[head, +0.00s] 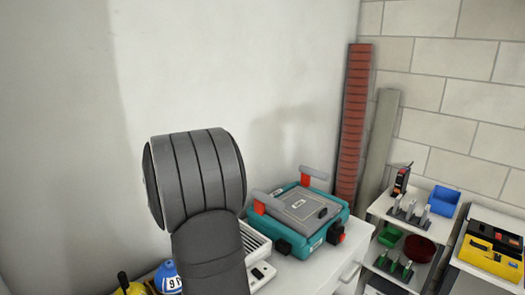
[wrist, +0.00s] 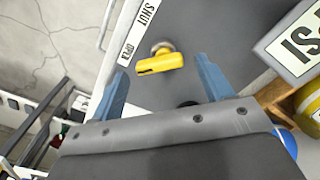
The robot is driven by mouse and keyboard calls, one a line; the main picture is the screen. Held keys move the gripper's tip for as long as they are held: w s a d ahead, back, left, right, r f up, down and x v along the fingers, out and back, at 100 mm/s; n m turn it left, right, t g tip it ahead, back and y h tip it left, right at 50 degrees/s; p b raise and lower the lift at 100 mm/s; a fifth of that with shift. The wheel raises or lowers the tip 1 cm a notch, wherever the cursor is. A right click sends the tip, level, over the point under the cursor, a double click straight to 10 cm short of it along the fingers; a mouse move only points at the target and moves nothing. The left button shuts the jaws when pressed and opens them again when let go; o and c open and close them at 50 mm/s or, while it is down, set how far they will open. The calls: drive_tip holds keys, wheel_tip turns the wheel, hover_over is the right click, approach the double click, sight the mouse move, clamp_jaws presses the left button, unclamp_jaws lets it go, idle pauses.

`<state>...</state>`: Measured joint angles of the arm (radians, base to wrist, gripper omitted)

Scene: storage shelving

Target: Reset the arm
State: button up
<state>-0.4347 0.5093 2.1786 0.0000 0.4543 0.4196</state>
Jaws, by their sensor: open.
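My gripper (wrist: 161,67) shows in the wrist view with its two blue-grey fingers spread apart and nothing held between them. A yellow lever handle (wrist: 160,64) on a grey panel (wrist: 190,22) lies beyond the fingertips, seen between them. I cannot tell how far it is from the fingers. In the head view my dark grey arm rises at the lower middle, and the gripper is not visible there.
A label (wrist: 141,30) reading SHUT and OPEN sits beside the lever. In the head view a teal toolbox (head: 310,225) stands on a white cabinet, right of my arm. A blue ball-like item (head: 167,277) is at lower left. White shelving (head: 400,222) holds small bins at right.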

wheel_tip(320, 180, up, 16)
wheel_tip(320, 180, down, 17)
drive_tip(key=shift+f, duration=0.15)
drive_tip(key=shift+m, duration=0.9)
wheel_tip(320, 180, up, 14)
drive_tip(key=shift+f, duration=0.15)
idle(0.8)
